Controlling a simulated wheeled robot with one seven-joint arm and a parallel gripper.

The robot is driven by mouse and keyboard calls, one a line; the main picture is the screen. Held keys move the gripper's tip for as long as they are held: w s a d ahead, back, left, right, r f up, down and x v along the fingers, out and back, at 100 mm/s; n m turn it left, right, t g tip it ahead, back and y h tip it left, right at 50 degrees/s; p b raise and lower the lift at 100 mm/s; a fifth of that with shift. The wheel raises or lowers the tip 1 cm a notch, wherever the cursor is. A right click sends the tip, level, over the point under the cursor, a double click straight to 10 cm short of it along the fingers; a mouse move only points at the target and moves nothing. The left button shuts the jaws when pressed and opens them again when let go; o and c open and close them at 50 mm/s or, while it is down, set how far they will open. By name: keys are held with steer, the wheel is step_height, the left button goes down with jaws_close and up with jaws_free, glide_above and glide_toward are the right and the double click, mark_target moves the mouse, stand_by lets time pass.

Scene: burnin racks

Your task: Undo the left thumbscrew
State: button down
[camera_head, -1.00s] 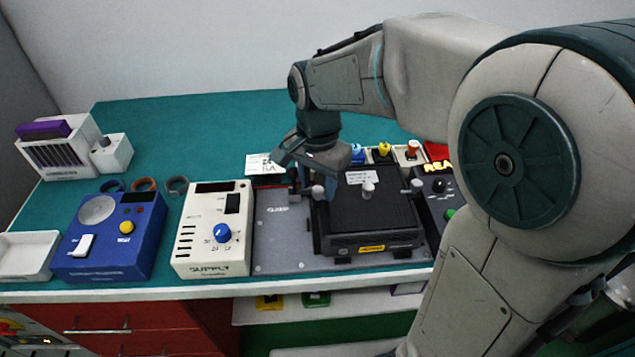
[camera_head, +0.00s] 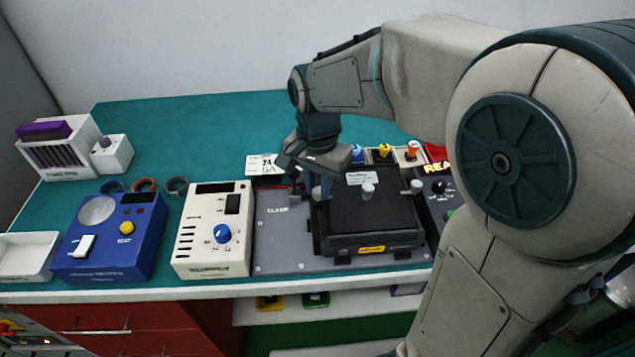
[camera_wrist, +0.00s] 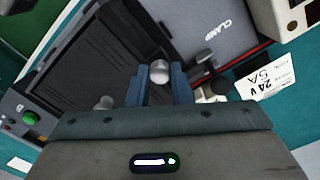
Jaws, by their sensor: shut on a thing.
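The left thumbscrew (camera_wrist: 160,71) is a pale round knob at the side of a black ribbed unit. In the wrist view it sits between the fingertips of my gripper (camera_wrist: 158,84), which is shut on it. In the head view my gripper (camera_head: 318,186) points down at the left edge of the black unit (camera_head: 370,222) and mostly hides this screw. The unit lies on a grey plate (camera_head: 283,235) marked CLAMP. A middle knob (camera_head: 367,191) and a right thumbscrew (camera_head: 416,187) stand clear of my gripper.
A cream supply box (camera_head: 212,240) with a blue knob and a blue box (camera_head: 110,240) stand to the left. A dark control box (camera_head: 441,188) is close on the right. Yellow and orange plugs stand behind the unit. The teal bench is clear at the back left.

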steer(key=n, duration=0.8)
steer(key=shift+n, duration=0.4)
steer(key=n, duration=0.4)
steer(key=shift+n+p, duration=0.3)
steer(key=shift+p, duration=0.05)
steer(key=shift+w+n, duration=0.1)
steer(key=shift+n, duration=1.5)
steer(key=c, duration=1.3)
jaws_free()
